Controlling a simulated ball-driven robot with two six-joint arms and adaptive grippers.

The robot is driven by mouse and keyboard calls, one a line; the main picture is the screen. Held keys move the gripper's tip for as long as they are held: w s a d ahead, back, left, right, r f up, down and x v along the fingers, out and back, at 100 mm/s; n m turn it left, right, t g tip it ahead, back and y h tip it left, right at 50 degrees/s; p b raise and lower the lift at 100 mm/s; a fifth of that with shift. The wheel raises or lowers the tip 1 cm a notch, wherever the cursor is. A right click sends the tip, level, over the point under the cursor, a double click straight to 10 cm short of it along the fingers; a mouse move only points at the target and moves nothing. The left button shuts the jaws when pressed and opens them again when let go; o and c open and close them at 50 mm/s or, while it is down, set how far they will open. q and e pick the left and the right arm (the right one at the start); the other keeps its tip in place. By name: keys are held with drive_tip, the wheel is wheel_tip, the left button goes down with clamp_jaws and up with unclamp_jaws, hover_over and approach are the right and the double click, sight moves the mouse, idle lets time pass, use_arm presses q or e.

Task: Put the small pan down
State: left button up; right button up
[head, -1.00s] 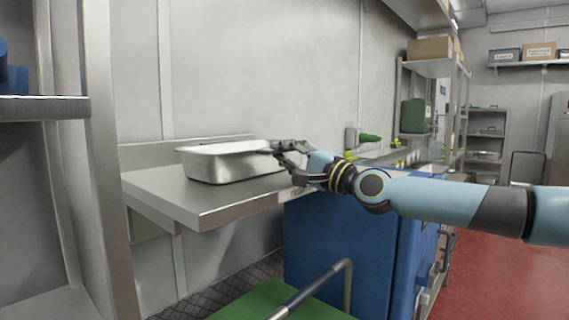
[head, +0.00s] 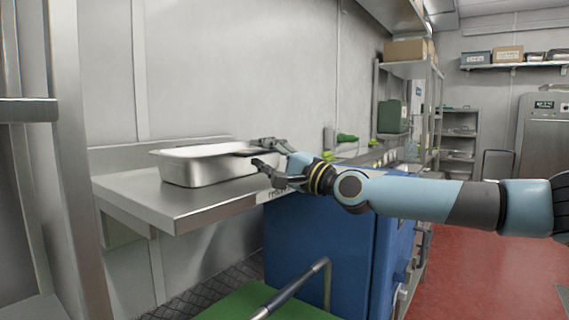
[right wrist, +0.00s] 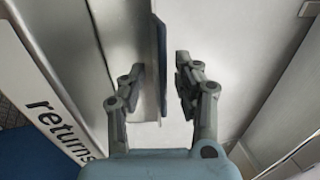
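The small pan (head: 200,170), a shallow rectangular steel pan, rests upright on the steel shelf (head: 150,205) along the wall. My right gripper (head: 258,152) is at the pan's right end with its fingers spread. In the right wrist view the gripper (right wrist: 160,75) has one finger on each side of a thin upright edge with a dark blue strip, which looks like the pan's rim (right wrist: 156,95). A gap shows between that edge and each finger. My left gripper is not in view.
The shelf's front edge carries a "returns" label (right wrist: 52,122). A blue cabinet (head: 315,235) stands right of and below the shelf. A green platform with a bent metal rail (head: 300,285) is in front. A steel post (head: 75,150) stands at left.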

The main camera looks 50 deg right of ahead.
drive_tip(key=a+p+v, duration=0.1)
drive_tip(key=p+v, duration=0.4)
drive_tip(key=v, duration=0.6)
drive_tip(key=shift+s+d+p, duration=0.25)
drive_tip(key=shift+d+p, duration=0.1)
drive_tip(key=shift+d, duration=0.15)
